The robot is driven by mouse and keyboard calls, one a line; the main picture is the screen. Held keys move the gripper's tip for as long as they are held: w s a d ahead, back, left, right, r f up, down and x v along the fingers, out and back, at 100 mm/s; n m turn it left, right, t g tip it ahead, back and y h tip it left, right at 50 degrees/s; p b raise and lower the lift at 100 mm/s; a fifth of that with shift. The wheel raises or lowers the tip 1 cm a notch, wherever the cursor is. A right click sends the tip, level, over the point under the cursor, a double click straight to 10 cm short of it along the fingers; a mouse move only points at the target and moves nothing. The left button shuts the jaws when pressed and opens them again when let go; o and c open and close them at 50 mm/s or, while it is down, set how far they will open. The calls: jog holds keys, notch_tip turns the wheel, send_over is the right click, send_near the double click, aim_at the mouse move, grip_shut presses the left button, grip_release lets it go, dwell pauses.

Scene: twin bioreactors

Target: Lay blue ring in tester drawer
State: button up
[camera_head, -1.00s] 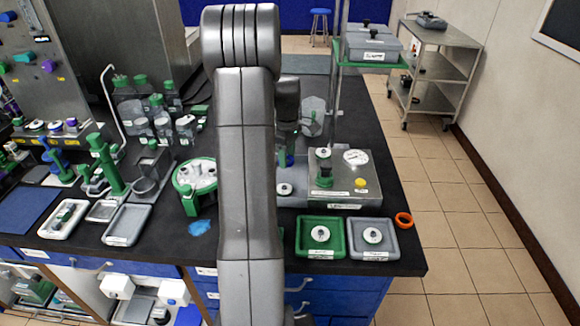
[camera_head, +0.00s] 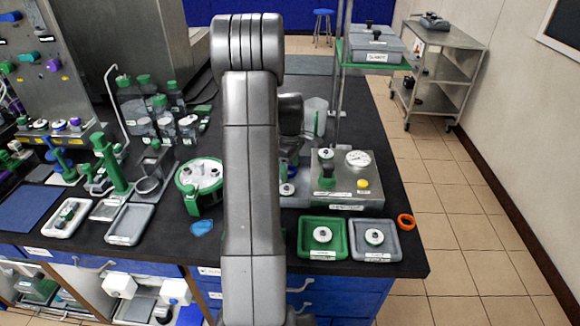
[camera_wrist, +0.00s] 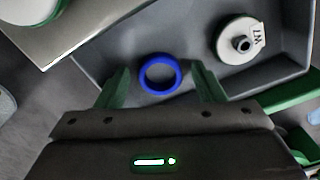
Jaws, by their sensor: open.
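The blue ring (camera_wrist: 142,76) lies flat on the floor of a grey, walled tray-like container (camera_wrist: 110,48), which looks like the tester drawer, in the wrist view. My gripper (camera_wrist: 160,70) is open, with one green finger on each side of the ring and a gap to both. A white disc with a dark centre knob and a label (camera_wrist: 233,45) lies in the same container, to the right of the ring. The metal tester box (camera_head: 322,200) stands right of my arm.
A green tray (camera_head: 303,248) and a grey tray (camera_head: 355,252), each holding a white disc, sit at the bench's front right. An orange ring (camera_head: 406,222) lies beside them. A green-rimmed round holder (camera_head: 199,175) and bottles stand left of my arm.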

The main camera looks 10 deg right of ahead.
notch_tip(320, 180, up, 12)
jog(key=shift+r, duration=0.2)
dwell(0.4)
dwell(1.0)
